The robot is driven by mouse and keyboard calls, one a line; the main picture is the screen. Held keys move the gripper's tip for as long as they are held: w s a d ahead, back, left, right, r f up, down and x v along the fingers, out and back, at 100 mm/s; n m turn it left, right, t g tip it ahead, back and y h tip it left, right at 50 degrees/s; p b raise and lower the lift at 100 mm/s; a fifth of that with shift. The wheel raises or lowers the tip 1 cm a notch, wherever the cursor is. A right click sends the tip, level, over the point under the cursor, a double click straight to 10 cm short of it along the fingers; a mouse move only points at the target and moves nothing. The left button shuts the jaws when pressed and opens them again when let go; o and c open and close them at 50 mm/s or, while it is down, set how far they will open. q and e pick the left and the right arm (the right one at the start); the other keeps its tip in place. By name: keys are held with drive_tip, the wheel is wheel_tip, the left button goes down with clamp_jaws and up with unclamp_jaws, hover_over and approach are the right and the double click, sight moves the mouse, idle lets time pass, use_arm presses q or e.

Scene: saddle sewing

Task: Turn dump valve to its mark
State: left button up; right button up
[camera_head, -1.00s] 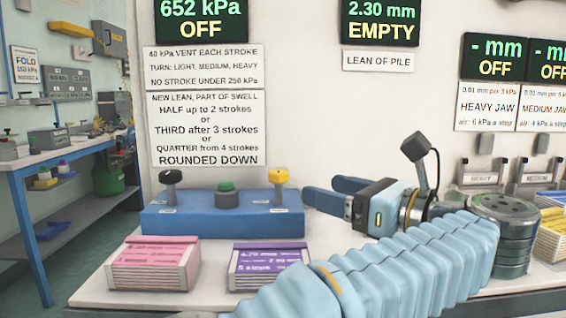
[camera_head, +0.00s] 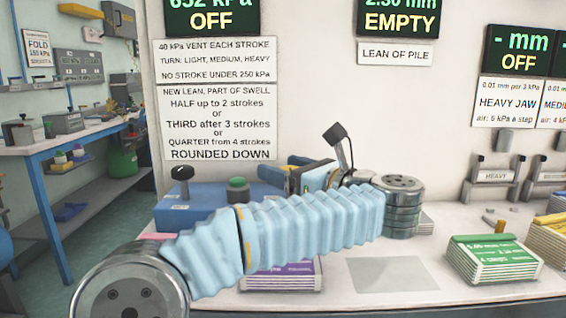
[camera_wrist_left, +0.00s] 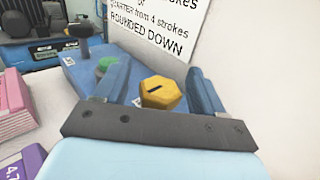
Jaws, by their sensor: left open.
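A green button (camera_head: 238,190) and a black knob (camera_head: 182,180) are on the same box. The right gripper is not in view.
A purple pack (camera_head: 283,277) and a pink pack (camera_wrist_left: 12,108) lie in front of the box. The wall with signs (camera_head: 220,125) is close behind the box.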

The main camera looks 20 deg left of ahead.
use_arm(q)
drive_tip(key=shift+w+a, duration=0.2)
drive_tip(key=shift+a, duration=0.15)
